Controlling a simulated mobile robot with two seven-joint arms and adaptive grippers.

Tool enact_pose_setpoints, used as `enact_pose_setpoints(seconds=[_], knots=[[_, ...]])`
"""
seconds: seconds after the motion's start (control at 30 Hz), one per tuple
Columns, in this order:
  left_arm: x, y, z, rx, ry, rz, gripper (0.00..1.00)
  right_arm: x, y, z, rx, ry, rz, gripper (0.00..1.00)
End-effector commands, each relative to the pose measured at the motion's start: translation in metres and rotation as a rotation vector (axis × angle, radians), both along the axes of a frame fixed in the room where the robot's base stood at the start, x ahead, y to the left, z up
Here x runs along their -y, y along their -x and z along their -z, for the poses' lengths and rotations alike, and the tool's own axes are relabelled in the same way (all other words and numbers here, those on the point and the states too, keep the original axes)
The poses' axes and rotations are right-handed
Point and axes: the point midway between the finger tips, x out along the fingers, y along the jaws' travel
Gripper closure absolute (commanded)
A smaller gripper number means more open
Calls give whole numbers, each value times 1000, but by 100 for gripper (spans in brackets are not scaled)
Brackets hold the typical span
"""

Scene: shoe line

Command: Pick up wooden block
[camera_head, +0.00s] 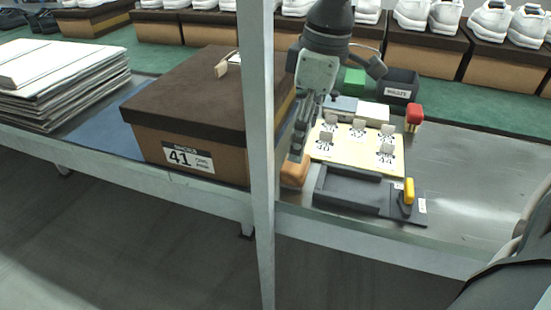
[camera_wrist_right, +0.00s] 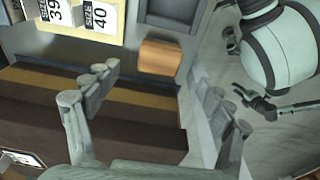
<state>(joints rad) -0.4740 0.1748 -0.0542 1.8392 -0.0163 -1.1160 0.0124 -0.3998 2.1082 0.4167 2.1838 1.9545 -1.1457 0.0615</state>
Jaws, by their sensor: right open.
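The wooden block (camera_head: 295,173) is small, orange-brown and rests at the front of the metal table, just right of the shoe box. It also shows in the right wrist view (camera_wrist_right: 160,57), beyond and between the fingertips. My right gripper (camera_head: 299,148) points down just above the block in the head view and hides part of it. In the right wrist view its fingers (camera_wrist_right: 155,85) are spread, with nothing held between them. A dark gripper (camera_wrist_right: 260,108), small and far off at the right of the wrist view, may be my left one; its opening is unclear.
A grey post (camera_head: 258,150) stands in front, left of the block. A brown box (camera_head: 190,105) marked 41 is close on the left. A dark tray (camera_head: 350,188) with a yellow handle and a board of number cards (camera_head: 345,150) lie on the right.

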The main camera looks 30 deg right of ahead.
Motion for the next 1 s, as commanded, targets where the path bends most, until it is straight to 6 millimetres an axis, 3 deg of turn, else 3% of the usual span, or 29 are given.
enact_pose_setpoints(seconds=[0.6,0.87,1.0], knots=[[2,-5,-25,16,-6,-2,71,-7,-8,74,-3,-2,5,19],[2,-5,-27,18,-7,-3,71,-7,-9,76,0,-2,5,19],[2,-5,-27,18,-7,-3,71,-7,-9,76,0,-2,4,34]])
